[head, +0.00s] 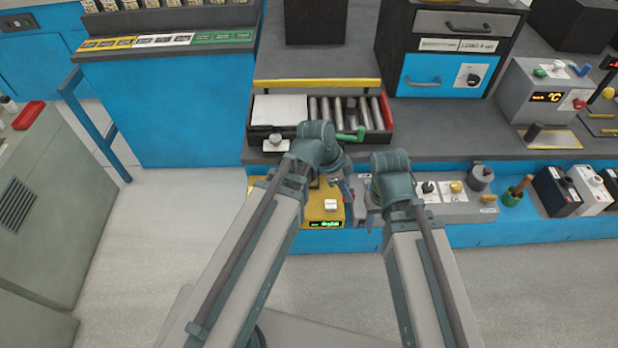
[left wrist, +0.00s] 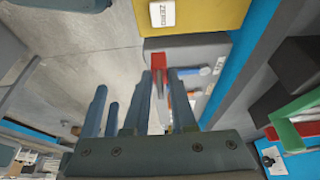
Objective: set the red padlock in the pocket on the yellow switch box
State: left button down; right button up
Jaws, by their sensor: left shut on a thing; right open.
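A small red piece, which looks like the padlock (left wrist: 159,62), shows between the fingertips of my left gripper (left wrist: 161,82) in the left wrist view. The gripper is shut on it. In the head view my left gripper (head: 341,184) points down just right of a yellow box (head: 318,212), which has a white button and a green-lit display. The button, marked ZERO, also shows at the top of the left wrist view. I see no pocket on this box and cannot tell whether it is the switch box. My right gripper's fingers are mostly hidden below its wrist.
A grey panel with knobs (head: 455,208) lies right of the yellow box, beside a green cup (head: 512,195). Behind stands a tray of metal rollers (head: 382,122) with a white plate. Black and white blocks fill the right end. Open floor lies in front.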

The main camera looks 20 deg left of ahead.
pick_arm(q)
jog(key=w+a, duration=0.2)
jog(key=a, duration=0.2)
jog(key=w+a+f, duration=0.1)
jog(key=w+a, duration=0.1)
jog(key=a, duration=0.2)
jog(key=w+a+b, duration=0.1)
jog(key=w+a, duration=0.1)
jog(key=a, duration=0.1)
jog(key=shift+w+a+f, duration=0.15)
jog(key=shift+w+a, duration=0.15)
jog(key=shift+a, duration=0.1)
jog(key=shift+w+a, duration=0.3)
jog(key=shift+a, duration=0.15)
notch_tip(320, 180, down, 4)
jog(key=b, duration=0.3)
jog(key=shift+s+d+r+b, duration=0.1)
jog(key=shift+s+r+b, duration=0.1)
jog(key=shift+b, duration=0.15)
jog(key=shift+f, duration=0.15)
jog(key=c, duration=1)
grip_release()
